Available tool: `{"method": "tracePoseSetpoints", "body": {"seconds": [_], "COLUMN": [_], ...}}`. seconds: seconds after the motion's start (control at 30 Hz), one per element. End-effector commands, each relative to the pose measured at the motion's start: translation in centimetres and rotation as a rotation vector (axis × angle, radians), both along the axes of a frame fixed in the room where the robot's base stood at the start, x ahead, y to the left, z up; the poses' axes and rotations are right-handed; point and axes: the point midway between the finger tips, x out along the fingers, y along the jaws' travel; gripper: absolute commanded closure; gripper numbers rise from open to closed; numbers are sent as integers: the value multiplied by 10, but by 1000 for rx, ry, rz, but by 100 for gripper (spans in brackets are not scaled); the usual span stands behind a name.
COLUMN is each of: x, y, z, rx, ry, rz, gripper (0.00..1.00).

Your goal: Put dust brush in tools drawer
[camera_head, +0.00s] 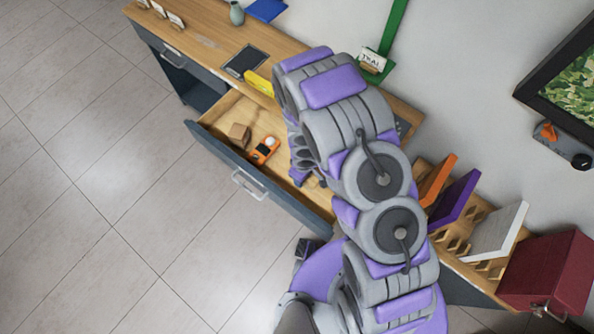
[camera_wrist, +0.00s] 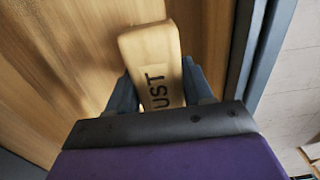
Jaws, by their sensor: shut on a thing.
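The dust brush (camera_wrist: 152,55) is a pale wooden block with dark letters, of which "UST" is readable. My gripper (camera_wrist: 160,88) is shut on it, one finger on each side. The open tools drawer (camera_head: 258,184) has a dark blue-grey front and a wooden inside. In the wrist view, the brush is over the drawer's wooden floor (camera_wrist: 55,70), beside its dark wall (camera_wrist: 247,45). I cannot tell whether it touches the floor. In the head view, my arm hides the brush and most of my gripper at the drawer's right end.
The drawer also holds an orange device (camera_head: 264,150) and a small brown block (camera_head: 239,134) at its left. The wooden counter (camera_head: 205,35) carries a dark tablet (camera_head: 245,62) and a yellow item (camera_head: 259,83). Upright panels (camera_head: 495,232) and a dark red box (camera_head: 548,272) stand right. Tiled floor is clear left.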

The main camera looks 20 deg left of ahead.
Motion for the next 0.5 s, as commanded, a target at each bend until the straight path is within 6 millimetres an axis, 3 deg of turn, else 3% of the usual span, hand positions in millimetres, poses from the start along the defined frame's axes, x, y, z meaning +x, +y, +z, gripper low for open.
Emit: {"method": "tracePoseSetpoints", "body": {"seconds": [0.03, 0.13, 0.5], "x": [0, -1, 0], "y": [0, 2, 0], "z": [-13, -27, -50], "rx": [-2, -1, 0], "ry": [0, 1, 0], "rz": [3, 3, 1], "gripper": [73, 73, 73]}}
